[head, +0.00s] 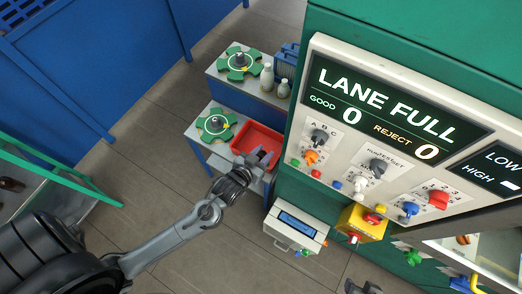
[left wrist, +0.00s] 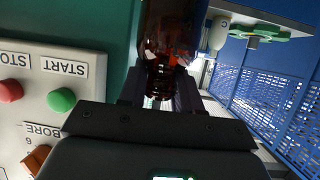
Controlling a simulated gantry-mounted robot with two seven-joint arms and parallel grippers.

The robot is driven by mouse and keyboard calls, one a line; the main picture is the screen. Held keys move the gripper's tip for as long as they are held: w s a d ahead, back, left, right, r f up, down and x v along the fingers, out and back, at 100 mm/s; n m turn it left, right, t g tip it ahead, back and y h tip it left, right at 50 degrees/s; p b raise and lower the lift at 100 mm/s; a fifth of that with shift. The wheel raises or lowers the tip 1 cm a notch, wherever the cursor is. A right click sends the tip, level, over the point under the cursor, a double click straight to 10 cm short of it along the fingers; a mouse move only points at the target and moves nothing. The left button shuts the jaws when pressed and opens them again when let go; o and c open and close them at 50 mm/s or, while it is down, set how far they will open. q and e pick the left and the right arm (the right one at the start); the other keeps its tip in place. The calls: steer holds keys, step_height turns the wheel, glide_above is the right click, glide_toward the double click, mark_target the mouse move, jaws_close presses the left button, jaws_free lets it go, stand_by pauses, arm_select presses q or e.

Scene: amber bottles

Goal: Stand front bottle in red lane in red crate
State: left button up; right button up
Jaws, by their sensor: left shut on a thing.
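The red crate (head: 262,139) sits on the lower shelf of a blue-framed stand in the head view. My left gripper (head: 258,157) is over the crate's near side and hides part of its inside. In the left wrist view an amber bottle (left wrist: 168,40) is between the fingers, its ribbed neck toward the gripper; the left gripper is shut on it. The bottle is hard to make out in the head view, and I cannot tell if it touches the crate. A dark shape at the bottom edge looks like my right gripper (head: 362,287); its jaws are unclear.
A green star wheel (head: 215,125) is left of the crate, another (head: 238,63) is behind, near white bottles (head: 267,77). The control panel (head: 380,150) reads LANE FULL and stands close on the right. A grey box (head: 295,228) is in front. A dark bottle (head: 12,184) lies far left.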

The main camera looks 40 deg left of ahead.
arm_select(q)
steer(key=w+a+f+n+y+b, duration=0.2)
steer(key=w+a+f+b, duration=0.3)
steer(key=w+f+b, duration=0.9)
steer(key=w+a+f+n+y+b, duration=0.15)
steer(key=w+a+f+b, duration=0.55)
steer(key=b, duration=1.2)
steer(key=shift+y, duration=0.25)
steer(key=shift+s+a+f+b, duration=0.5)
steer(key=shift+a+f, duration=0.75)
steer(key=shift+f, duration=0.75)
steer(key=shift+s+a+f+b, duration=0.35)
steer(key=shift+s+a+f, duration=0.65)
steer(key=shift+f, duration=0.95)
steer(key=shift+s+a+f+b, duration=0.4)
steer(key=shift+a+f, duration=1.05)
steer(key=shift+f, duration=0.55)
steer(key=shift+w, duration=0.1)
steer(key=shift+f, duration=0.2)
steer(key=o, duration=1.1)
steer(key=shift+r, duration=0.15)
